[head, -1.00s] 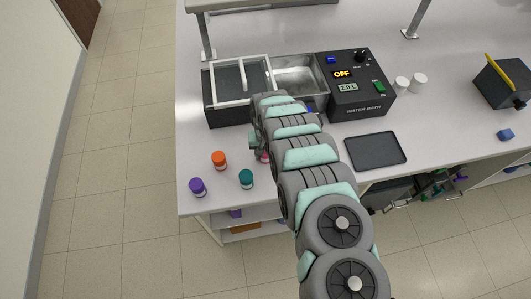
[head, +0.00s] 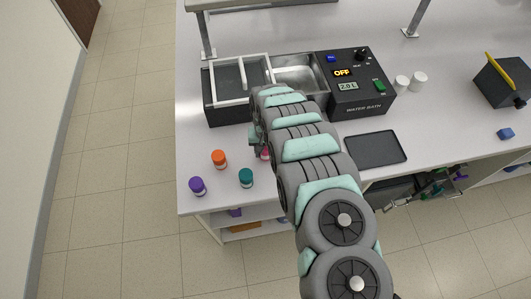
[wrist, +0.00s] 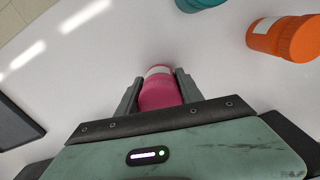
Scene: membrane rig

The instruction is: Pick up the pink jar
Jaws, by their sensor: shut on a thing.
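The pink jar (wrist: 160,90) sits between the two fingers of my gripper (wrist: 158,84) in the wrist view, with a pale label band near its far end. The gripper is shut on it. In the head view only a small pink part of the jar (head: 264,154) shows beside my arm, and the gripper (head: 257,144) is mostly hidden behind the arm links. Whether the jar is clear of the table cannot be told for sure.
An orange jar (head: 219,159), a teal jar (head: 246,178) and a purple jar (head: 197,186) stand to the left near the table's front edge. The water bath (head: 362,100) is behind my gripper. A black tray (head: 375,150) lies to the right, with white cups (head: 418,79) farther back.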

